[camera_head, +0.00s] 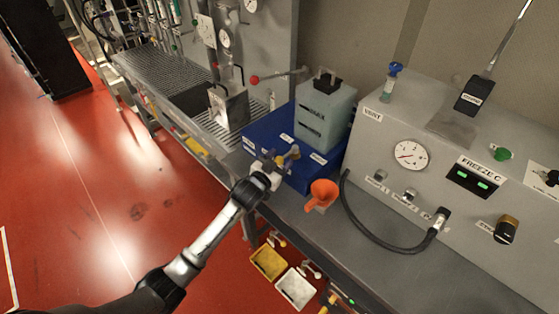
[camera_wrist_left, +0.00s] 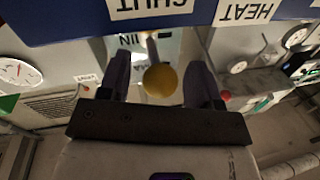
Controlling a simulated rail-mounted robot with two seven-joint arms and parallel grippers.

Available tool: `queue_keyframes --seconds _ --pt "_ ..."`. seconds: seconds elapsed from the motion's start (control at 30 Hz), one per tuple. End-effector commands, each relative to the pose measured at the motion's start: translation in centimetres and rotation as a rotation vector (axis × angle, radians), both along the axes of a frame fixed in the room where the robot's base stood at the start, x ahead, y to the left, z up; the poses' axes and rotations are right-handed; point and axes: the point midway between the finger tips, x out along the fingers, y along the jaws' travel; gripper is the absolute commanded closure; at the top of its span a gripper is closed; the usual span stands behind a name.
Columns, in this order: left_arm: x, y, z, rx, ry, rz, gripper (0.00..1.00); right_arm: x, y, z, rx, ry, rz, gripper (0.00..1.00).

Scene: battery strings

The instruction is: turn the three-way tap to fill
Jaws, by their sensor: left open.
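The three-way tap has a round yellow knob, seen in the left wrist view (camera_wrist_left: 160,80) on a pale stem and small in the head view (camera_head: 295,152), at the front of a blue box (camera_head: 262,130). My left gripper (camera_head: 276,166) is at the front of this box. In the left wrist view its two dark fingers (camera_wrist_left: 161,88) are open, one on each side of the knob; contact cannot be told. My right gripper is not in view.
A pale green tank (camera_head: 325,113) stands on the blue box. A black hose (camera_head: 380,240) loops over the bench before the grey gauge cabinet (camera_head: 440,150). Yellow (camera_head: 268,262) and white (camera_head: 296,288) trays hang below.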

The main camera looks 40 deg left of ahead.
Motion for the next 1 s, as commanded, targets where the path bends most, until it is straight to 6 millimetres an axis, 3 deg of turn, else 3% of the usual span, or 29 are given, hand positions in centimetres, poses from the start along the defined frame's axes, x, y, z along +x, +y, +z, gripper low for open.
queue_keyframes --seconds 0.3,0.9,1.0 --pt "0.10 0.01 0.03 0.000 -0.001 0.000 0.44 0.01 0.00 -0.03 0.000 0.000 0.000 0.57" --pt "0.08 0.00 0.03 0.000 -0.001 0.000 1.00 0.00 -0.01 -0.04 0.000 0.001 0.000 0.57" --pt "0.08 0.00 0.03 0.000 -0.001 0.000 1.00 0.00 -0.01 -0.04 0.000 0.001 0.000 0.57"
